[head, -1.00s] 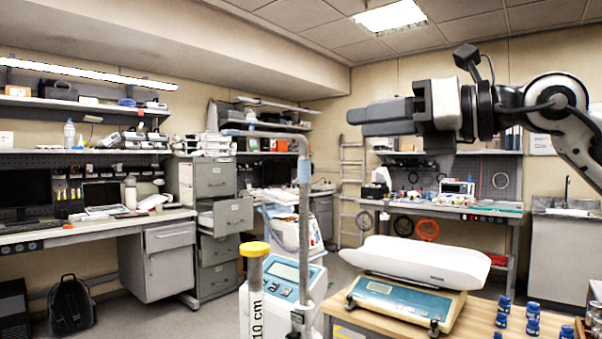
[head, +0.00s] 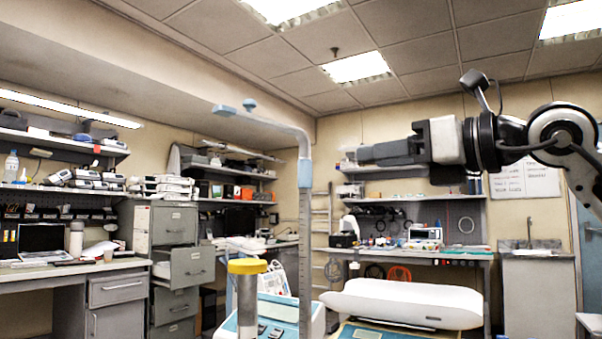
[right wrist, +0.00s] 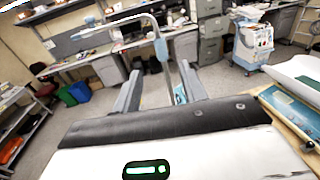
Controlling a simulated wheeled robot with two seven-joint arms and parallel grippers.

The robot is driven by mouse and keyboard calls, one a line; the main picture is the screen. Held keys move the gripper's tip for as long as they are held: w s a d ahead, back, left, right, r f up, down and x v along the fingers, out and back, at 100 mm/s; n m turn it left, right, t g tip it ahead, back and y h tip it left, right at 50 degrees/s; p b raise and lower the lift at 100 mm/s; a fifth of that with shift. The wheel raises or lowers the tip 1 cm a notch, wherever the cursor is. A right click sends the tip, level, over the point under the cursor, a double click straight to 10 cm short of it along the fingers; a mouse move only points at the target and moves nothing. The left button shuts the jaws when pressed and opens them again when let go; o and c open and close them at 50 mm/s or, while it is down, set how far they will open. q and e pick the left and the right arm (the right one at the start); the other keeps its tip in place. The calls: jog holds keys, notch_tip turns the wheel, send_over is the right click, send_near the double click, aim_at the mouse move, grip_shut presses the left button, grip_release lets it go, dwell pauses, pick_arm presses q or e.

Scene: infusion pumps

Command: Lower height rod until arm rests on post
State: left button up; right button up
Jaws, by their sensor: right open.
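My right gripper (head: 358,153) is right of the rod's top in the head view, fingers pointing left. In the right wrist view its open, empty fingers (right wrist: 160,86) stand on either side of the rod (right wrist: 164,70), which appears beyond them. My left gripper is out of view.
A blue and white scale base (head: 285,312) is around the rod's foot. A white weighing tray (head: 405,303) lies to the right. Filing cabinets (head: 165,245) and workbenches stand further back. An equipment cart (right wrist: 252,45) stands beyond in the right wrist view.

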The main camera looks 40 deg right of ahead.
aim_at(311, 163)
jog(key=w+p, duration=0.2)
jog(key=w, duration=0.2)
jog(key=w+a+p, duration=0.1)
jog(key=w+p, duration=0.2)
jog(key=w, duration=0.1)
jog(key=w+p, duration=0.3)
jog(key=w, duration=0.2)
jog(key=shift+a+r, duration=0.25)
jog(key=shift+a, duration=0.1)
jog(key=shift+w+f+p, duration=0.15)
jog(key=shift+w+p, duration=0.35)
jog(key=shift+w, duration=0.1)
jog(key=shift+w+f, duration=0.1)
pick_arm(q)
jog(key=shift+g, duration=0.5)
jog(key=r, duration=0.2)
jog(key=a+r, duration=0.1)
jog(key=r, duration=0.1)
pick_arm(e)
jog(key=c, duration=0.7)
